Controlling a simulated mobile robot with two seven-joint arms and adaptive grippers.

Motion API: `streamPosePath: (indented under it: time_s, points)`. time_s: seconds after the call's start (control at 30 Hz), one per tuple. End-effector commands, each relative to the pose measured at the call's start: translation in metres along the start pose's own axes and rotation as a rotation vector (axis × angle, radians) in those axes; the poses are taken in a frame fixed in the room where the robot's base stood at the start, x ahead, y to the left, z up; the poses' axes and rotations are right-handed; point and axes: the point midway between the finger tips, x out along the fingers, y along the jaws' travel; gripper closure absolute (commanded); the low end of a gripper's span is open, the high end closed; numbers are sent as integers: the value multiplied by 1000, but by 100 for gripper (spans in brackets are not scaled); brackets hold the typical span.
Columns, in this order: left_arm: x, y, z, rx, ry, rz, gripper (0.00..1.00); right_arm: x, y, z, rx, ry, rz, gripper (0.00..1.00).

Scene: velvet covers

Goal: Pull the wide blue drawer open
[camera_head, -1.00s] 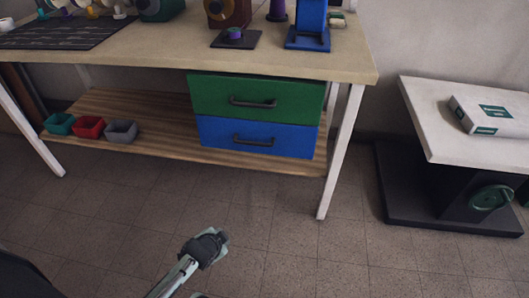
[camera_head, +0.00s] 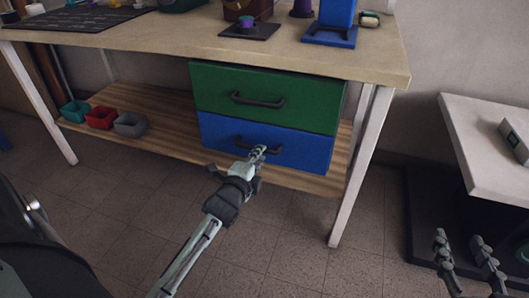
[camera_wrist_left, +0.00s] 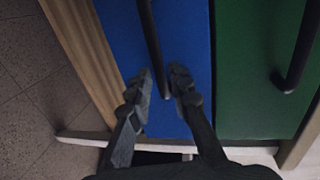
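The wide blue drawer (camera_head: 305,150) sits under the green drawer below the workbench top and looks closed. Its dark bar handle (camera_head: 232,144) is partly covered by my left gripper (camera_head: 257,154). In the left wrist view the blue drawer (camera_wrist_left: 185,45) fills the middle, and its handle (camera_wrist_left: 150,35) runs down to between the fingertips. My left gripper (camera_wrist_left: 160,78) is open there, its fingers apart on either side of the handle's end; I cannot tell whether they touch it. My right gripper (camera_head: 462,250) is open and empty at the lower right.
The green drawer (camera_head: 300,95) with its own handle (camera_head: 257,100) is directly above. Small teal, red and grey bins (camera_head: 130,124) stand on the lower shelf. A white bench leg (camera_head: 358,175) stands right of the drawers. A white-topped table (camera_head: 490,140) is at the right.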

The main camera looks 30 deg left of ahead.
Motion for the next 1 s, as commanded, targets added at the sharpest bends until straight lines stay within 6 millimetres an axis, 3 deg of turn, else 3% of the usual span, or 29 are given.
streamPosePath:
  time_s: [0.1, 0.3, 0.57, 0.73, 1.0]
  points:
    - [19, 0, 0, 0, 0, -1, 80, 1, -6, -12, 8, 62, -13, 60]
    - [34, 1, 0, -1, 1, 1, 80, 0, -11, -25, 16, 122, -23, 60]
    - [35, 1, 0, -1, 1, 2, 80, 0, -12, -26, 17, 128, -24, 60]
    - [35, 1, 0, -1, 1, 2, 100, 0, -12, -26, 17, 128, -24, 60]
    - [35, 1, 0, -2, 1, 2, 100, 0, -12, -26, 16, 128, -24, 60]
